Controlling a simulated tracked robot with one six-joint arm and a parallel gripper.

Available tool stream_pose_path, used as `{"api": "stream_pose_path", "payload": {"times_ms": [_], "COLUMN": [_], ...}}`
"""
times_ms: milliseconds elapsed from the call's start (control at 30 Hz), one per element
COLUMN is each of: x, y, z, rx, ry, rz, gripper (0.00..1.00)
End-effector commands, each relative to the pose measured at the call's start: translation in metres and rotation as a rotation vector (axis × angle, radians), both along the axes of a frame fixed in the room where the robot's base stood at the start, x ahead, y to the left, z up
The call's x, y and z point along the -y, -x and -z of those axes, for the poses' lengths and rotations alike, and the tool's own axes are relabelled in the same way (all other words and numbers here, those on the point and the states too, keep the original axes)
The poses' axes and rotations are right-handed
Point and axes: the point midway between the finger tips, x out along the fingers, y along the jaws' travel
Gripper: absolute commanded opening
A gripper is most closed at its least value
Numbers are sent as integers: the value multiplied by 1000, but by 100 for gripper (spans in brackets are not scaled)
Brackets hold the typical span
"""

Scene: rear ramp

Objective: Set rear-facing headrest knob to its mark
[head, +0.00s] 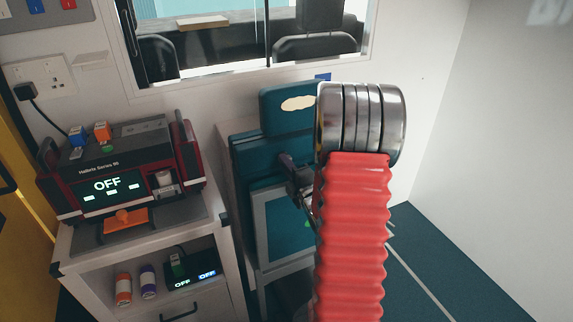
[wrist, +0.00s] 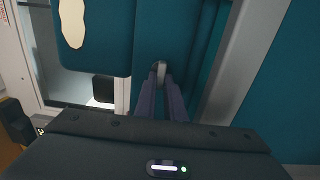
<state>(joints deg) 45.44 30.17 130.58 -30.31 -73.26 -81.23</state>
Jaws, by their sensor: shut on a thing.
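The rear-facing seat's teal headrest (head: 275,119), with a cream patch on it, stands against the wall. It also shows at the upper left of the wrist view (wrist: 108,50). A small grey knob (wrist: 161,70) sits on the teal seat surface just right of the headrest's lower edge in the wrist view. My gripper (wrist: 165,82) is shut on the knob, its two dark fingers on either side. In the head view my gripper (head: 287,162) is at the seat just below the headrest, and the knob is hidden. I cannot make out a mark for the knob.
At left, a red and black medical device (head: 125,170) reading OFF stands on a white cabinet (head: 150,262). My red-sleeved arm covers the right part of the seat in the head view. Teal floor and a white wall (head: 490,150) lie to the right.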

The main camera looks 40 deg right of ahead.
Motion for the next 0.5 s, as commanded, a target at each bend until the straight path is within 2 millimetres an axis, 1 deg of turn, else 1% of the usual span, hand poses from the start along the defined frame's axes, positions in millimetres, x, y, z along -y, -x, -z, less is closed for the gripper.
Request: {"api": "stream_pose_path", "payload": {"times_ms": [33, 300, 333, 500], "x": [-3, -4, -4, -4], "y": [-4, -4, -4, -4], "z": [-2, -2, -2, -1], "rx": [2, 1, 1, 0], "ry": [8, 8, 8, 6], "rz": [-11, -13, -13, -13], "gripper": [0, 0, 11, 23]}}
